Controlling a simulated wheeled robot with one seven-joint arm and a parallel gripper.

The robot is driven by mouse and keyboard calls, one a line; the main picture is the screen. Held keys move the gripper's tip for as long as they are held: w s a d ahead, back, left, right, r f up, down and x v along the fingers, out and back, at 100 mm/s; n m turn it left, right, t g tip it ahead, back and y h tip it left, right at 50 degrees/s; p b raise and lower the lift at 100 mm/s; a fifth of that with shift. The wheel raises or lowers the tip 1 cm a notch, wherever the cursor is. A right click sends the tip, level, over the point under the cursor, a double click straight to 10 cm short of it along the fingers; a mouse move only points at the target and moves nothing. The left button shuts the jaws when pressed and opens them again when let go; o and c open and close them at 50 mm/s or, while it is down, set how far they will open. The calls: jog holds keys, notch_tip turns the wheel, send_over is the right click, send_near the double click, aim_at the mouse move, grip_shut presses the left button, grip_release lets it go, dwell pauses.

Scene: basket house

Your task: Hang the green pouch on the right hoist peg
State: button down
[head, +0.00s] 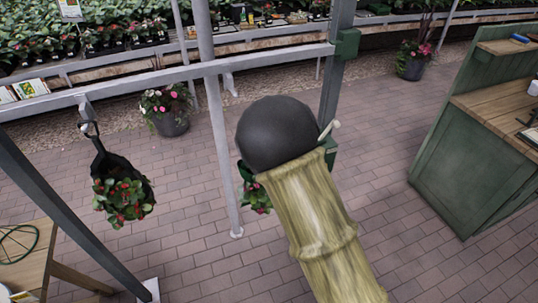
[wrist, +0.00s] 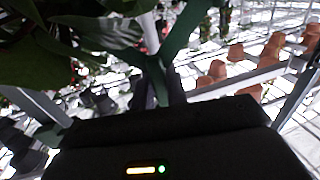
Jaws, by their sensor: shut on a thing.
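In the wrist view, my gripper (wrist: 161,92) is shut on the green strap of the green pouch (wrist: 178,42). Dark leaves of its plant fill the upper left there. In the head view, my arm hides the gripper and most of the pouch; some leaves and pink flowers in the green pouch (head: 256,196) show left of the arm. A pale peg (head: 328,131) with a rounded tip sticks out just right of my arm's black joint, near the grey post. I cannot tell the gap between strap and peg. A black pouch (head: 122,180) with red-flowered plants hangs from a hook on the left.
A grey beam (head: 130,89) and upright posts (head: 217,130) frame the near space. A green wooden bench (head: 458,150) stands at right, a wooden table (head: 45,262) at lower left. A potted plant (head: 169,124) stands behind the beam. The brick floor is open between them.

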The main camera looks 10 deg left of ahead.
jog(key=s+a+r+n+g+y, duration=0.1)
jog(key=s+a+r+g+y, duration=0.1)
jog(key=r, duration=0.6)
jog(key=shift+s+a+n, duration=0.15)
jog(key=shift+s+n, duration=0.25)
jog(key=shift+s, duration=0.25)
jog(key=shift+w+p, duration=0.25)
jog(key=shift+p, duration=0.1)
jog(key=shift+w+a+f+p, duration=0.15)
jog(key=shift+w+a+p, duration=0.25)
jog(key=shift+w, duration=0.3)
jog(key=shift+w+a+f+p, duration=0.1)
jog(key=shift+w+a+p, duration=0.05)
jog(key=shift+w+a, duration=0.45)
jog(key=shift+w+d, duration=0.1)
jog(key=shift+w, duration=0.05)
jog(key=shift+r, duration=0.1)
jog(key=shift+w, duration=0.15)
